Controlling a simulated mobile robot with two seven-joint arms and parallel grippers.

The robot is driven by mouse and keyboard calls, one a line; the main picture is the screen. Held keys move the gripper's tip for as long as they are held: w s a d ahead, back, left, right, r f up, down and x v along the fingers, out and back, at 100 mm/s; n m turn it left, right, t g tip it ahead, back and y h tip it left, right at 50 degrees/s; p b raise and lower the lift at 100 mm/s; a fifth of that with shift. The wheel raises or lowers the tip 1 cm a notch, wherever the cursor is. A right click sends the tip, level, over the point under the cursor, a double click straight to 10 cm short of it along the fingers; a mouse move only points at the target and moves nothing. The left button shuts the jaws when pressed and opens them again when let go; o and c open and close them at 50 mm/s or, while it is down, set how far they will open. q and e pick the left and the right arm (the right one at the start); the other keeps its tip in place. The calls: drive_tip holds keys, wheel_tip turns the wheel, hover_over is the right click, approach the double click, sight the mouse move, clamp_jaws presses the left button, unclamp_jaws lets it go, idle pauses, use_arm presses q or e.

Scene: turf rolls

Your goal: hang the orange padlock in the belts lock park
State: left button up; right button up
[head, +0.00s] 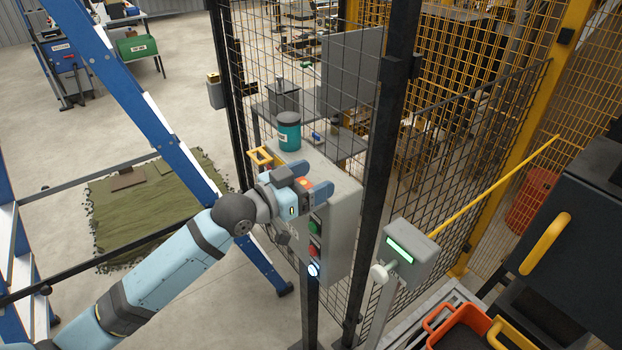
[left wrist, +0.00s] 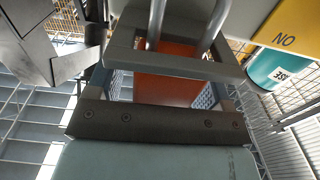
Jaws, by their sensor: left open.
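My left gripper (head: 312,187) is open at the top of a grey control box (head: 342,238). The orange padlock (head: 304,183) shows as a small orange patch between its fingers. In the left wrist view the orange padlock body (left wrist: 165,88) is close in front of the gripper, partly hidden by dark grey gripper parts. Two metal bars, apparently its shackle, run up from there to the top edge. I cannot tell whether the fingers touch it. A yellow bracket (head: 261,156) stands behind the gripper; I cannot tell whether it is the belts lock park. My right gripper is not in view.
A yellow sign reading "NO" (left wrist: 285,28) is close at the upper right. A dark fence post (head: 385,150) and mesh rise right of the box. A grey box with a green display (head: 402,247) is farther right.

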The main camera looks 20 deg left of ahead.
use_arm(q)
drive_tip(key=shift+s+a+f, duration=0.15)
drive_tip(key=shift+s, duration=0.05)
drive_tip(key=b+v, duration=0.3)
drive_tip(key=v, duration=1)
drive_tip(key=shift+s+a, duration=0.1)
drive_tip(key=s+f+n+y+p, duration=0.1)
drive_tip(key=s+f+n+y, duration=0.1)
drive_tip(key=f, duration=0.7)
drive_tip(key=s+f+n+y, duration=0.1)
drive_tip(key=s+f+y, duration=0.15)
drive_tip(key=f, duration=0.65)
drive_tip(key=s+d+f+g+y, duration=0.1)
drive_tip(key=s+d+f, duration=0.1)
drive_tip(key=s+f, duration=0.3)
drive_tip(key=s+d+f+n+g+y+p, duration=0.1)
drive_tip(key=s+f, duration=0.4)
drive_tip(key=f, duration=0.5)
drive_tip(key=shift+s+d+f+n+g+y, duration=0.3)
drive_tip(key=shift+s+d+g+y, duration=0.1)
drive_tip(key=shift+d+g+y, duration=0.25)
